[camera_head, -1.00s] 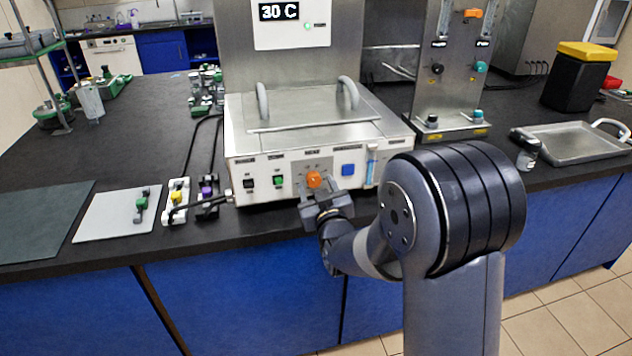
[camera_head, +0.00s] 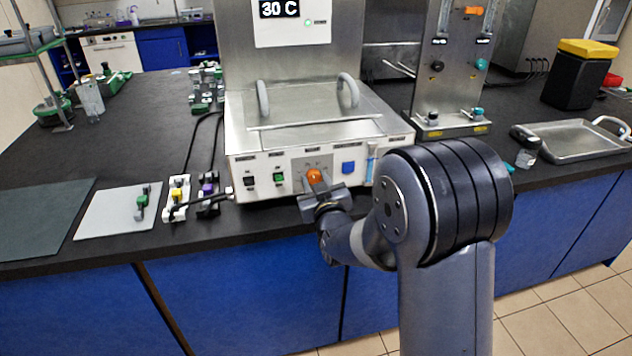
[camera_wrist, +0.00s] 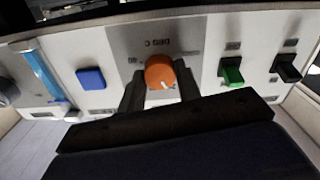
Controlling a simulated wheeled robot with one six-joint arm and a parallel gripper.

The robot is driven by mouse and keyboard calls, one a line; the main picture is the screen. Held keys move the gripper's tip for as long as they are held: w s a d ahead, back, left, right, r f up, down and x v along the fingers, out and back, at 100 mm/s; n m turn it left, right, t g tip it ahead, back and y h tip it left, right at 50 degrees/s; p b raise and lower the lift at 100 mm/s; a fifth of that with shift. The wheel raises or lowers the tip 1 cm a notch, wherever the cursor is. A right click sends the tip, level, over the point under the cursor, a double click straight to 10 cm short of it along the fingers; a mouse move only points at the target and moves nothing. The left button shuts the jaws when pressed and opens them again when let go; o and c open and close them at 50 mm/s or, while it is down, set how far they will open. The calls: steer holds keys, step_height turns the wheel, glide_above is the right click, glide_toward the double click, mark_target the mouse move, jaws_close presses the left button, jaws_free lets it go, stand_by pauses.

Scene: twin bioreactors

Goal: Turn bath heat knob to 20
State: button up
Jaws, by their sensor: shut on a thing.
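The orange bath heat knob (camera_head: 314,176) is on the front panel of the steel water bath (camera_head: 240,172). In the wrist view the knob (camera_wrist: 160,72) shows a white pointer mark near its lower edge, and the panel above it reads "DEG C". My gripper (camera_head: 318,190) is at the panel, its fingers (camera_wrist: 158,92) on both sides of the knob and shut on it. The display (camera_head: 279,9) above the bath reads 30 C. The scale numbers around the knob are too small or hidden to read.
A green switch (camera_wrist: 231,72) and a black switch (camera_wrist: 287,68) sit on one side of the knob, a blue button (camera_wrist: 91,78) on the other. Two clamps on white and black bases (camera_head: 176,198) stand left of the bath. A metal tray (camera_head: 575,145) lies at right.

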steer(key=shift+f+b, duration=0.15)
steer(key=shift+b, duration=0.3)
steer(key=shift+c, duration=0.3)
steer(key=shift+f+n+b, duration=0.1)
steer(key=shift+n+b, duration=0.6)
steer(key=shift+b, duration=0.1)
steer(key=n+b, duration=0.2)
steer(key=b, duration=0.1)
steer(key=n+b, duration=0.4)
steer(key=n, duration=0.1)
steer(key=shift+r+n, duration=0.25)
steer(key=shift+n, duration=0.05)
steer(key=o, duration=1)
steer(key=shift+s, duration=0.1)
steer(key=v, duration=1)
steer(key=shift+s, duration=0.3)
